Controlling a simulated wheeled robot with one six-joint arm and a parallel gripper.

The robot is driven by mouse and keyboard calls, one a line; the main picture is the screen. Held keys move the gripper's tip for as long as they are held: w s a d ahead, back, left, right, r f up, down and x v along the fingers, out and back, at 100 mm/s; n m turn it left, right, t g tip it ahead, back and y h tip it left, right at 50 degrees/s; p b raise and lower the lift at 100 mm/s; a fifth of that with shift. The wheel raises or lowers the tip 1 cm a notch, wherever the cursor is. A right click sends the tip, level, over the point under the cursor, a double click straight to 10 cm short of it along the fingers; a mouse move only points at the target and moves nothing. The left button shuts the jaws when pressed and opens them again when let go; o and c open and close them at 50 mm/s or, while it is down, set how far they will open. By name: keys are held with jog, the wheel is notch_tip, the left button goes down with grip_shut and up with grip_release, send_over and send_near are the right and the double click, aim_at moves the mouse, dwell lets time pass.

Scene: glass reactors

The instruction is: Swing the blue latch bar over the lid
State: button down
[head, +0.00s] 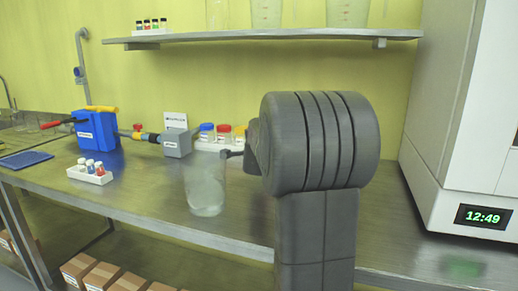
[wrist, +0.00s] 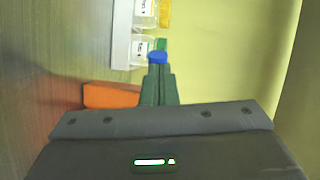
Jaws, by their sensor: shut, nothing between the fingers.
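My gripper (wrist: 158,78) is shut and empty, its two dark fingers together in the wrist view. A small blue piece (wrist: 158,57) shows at or just beyond the fingertips; I cannot tell whether it is the latch bar or a bottle cap, or whether the fingers touch it. In the head view the gripper (head: 232,154) is small and partly hidden by my arm, beside the upper right of a clear glass vessel (head: 206,190) on the bench. I cannot make out a lid or a blue latch bar there. An orange part (wrist: 112,95) lies left of the fingers in the wrist view.
A rack of capped jars (head: 207,144) stands behind the vessel. A grey box (head: 178,144) and a blue box with a yellow handle (head: 97,130) stand left. A small vial tray (head: 90,175) is at the front. A white machine (head: 455,180) bounds the right; a shelf (head: 270,36) hangs above.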

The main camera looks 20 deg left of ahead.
jog(key=shift+m+h, duration=0.3)
jog(key=shift+h, duration=0.1)
jog(key=shift+w+a+r+p, duration=0.1)
jog(key=shift+w+a+p, duration=1.35)
jog(key=shift+a, duration=0.05)
jog(key=shift+r, duration=0.15)
notch_tip(320, 180, up, 10)
jog(key=p, duration=0.9)
jog(key=shift+f, duration=0.2)
